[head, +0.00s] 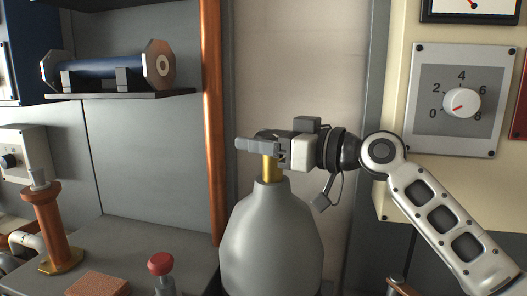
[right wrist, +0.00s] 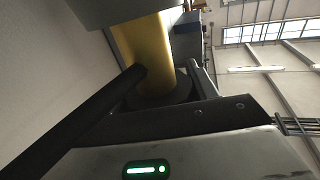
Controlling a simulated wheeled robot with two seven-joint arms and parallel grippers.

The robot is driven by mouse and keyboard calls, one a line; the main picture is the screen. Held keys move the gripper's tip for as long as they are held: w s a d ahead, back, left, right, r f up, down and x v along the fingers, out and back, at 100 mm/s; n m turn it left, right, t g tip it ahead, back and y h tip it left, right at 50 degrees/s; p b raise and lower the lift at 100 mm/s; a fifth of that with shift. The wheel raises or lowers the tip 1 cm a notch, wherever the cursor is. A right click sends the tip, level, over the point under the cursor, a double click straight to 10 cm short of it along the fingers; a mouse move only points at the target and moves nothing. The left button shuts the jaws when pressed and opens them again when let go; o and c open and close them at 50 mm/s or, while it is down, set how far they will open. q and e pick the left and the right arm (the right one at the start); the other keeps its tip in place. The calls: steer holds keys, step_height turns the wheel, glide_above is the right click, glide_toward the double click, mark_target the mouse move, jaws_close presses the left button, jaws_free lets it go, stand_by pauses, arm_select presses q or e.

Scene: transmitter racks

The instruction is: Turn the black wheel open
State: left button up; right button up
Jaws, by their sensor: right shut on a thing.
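A grey bottle-shaped vessel (head: 270,240) stands upright in the lower middle of the head view, with a brass stem (head: 269,168) rising from its neck. My right gripper (head: 264,147) is at the top of this stem, reaching in from the right, and it is shut on the black wheel. The head view hides the wheel behind the gripper. In the right wrist view a black bar (right wrist: 85,122), seemingly part of the wheel, runs up to the yellow stem (right wrist: 146,50). How far the wheel is turned cannot be told. My left gripper is out of view.
A copper-coloured vertical pipe (head: 212,120) stands left of the vessel. A dial panel (head: 462,135) is at the right. A shelf (head: 120,96) holds a blue cylinder (head: 105,70). A red-capped item (head: 161,264) and an orange-brown post (head: 47,225) stand at lower left.

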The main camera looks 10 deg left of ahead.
steer(key=shift+f, duration=0.1)
stand_by(0.3)
steer(key=o, duration=1)
steer(key=shift+b+v, duration=0.95)
steer(key=shift+v, duration=2.85)
